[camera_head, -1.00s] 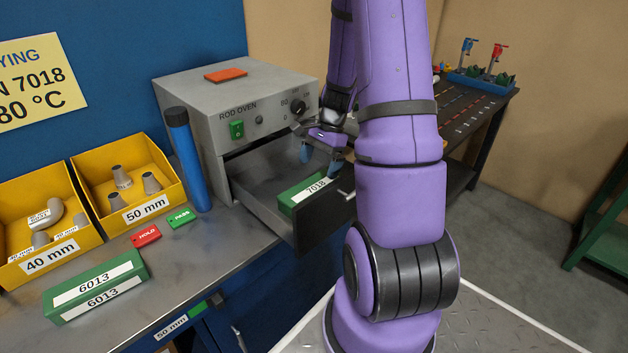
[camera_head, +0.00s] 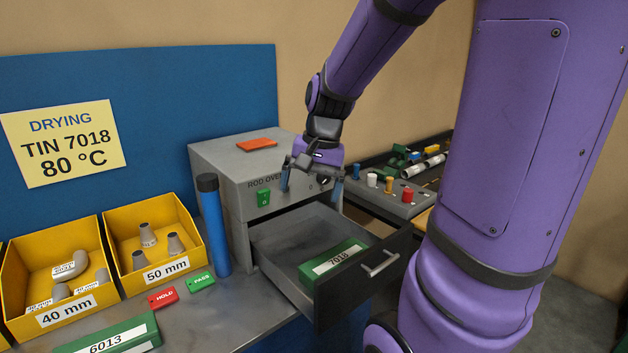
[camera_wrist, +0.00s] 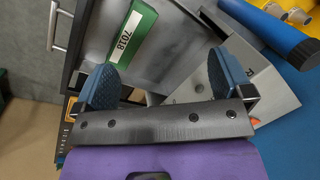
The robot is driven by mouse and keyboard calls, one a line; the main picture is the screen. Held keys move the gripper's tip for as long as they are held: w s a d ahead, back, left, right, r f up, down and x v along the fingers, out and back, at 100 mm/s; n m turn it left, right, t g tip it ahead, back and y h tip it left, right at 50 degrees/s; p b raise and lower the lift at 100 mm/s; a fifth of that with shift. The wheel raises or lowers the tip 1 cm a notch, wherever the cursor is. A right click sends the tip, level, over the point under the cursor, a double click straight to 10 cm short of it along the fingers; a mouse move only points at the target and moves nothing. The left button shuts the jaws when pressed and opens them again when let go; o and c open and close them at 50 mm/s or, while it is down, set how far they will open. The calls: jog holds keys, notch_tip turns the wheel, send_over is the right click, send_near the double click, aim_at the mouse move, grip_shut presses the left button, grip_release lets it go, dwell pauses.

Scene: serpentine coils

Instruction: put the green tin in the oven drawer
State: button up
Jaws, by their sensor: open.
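A green tin labelled 7018 (camera_head: 333,262) lies inside the open oven drawer (camera_head: 280,276). The tin also shows in the wrist view (camera_wrist: 131,33), lying in the drawer beyond my fingers. The grey rod oven (camera_head: 228,160) stands behind the drawer. My gripper (camera_head: 311,182) is open and empty, above the drawer in front of the oven's face. In the wrist view its two blue fingertips (camera_wrist: 163,80) are spread wide with nothing between them. A second green tin labelled 6013 (camera_head: 115,339) lies on the bench at the front left, partly cut off.
A blue cylinder (camera_head: 213,225) stands left of the oven. Yellow bins (camera_head: 152,205) of fittings, a red HOLD tag (camera_head: 162,298) and a green PASS tag (camera_head: 201,282) are further left. An orange piece (camera_head: 257,145) lies on the oven. The drawer front juts forward with its handle (camera_head: 381,264).

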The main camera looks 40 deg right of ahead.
jog(key=s+a+r+n+t+h, duration=0.1)
jog(key=s+a+r+n+t, duration=0.2)
jog(key=s+a+r+n, duration=0.5)
jog(key=s+a+n, duration=0.1)
jog(key=s+a, duration=0.1)
jog(key=s, duration=0.2)
jog(key=shift+a+r+t+h, duration=0.25)
jog(key=shift+r+t+h, duration=0.05)
jog(key=shift+h, duration=0.1)
dwell(0.5)
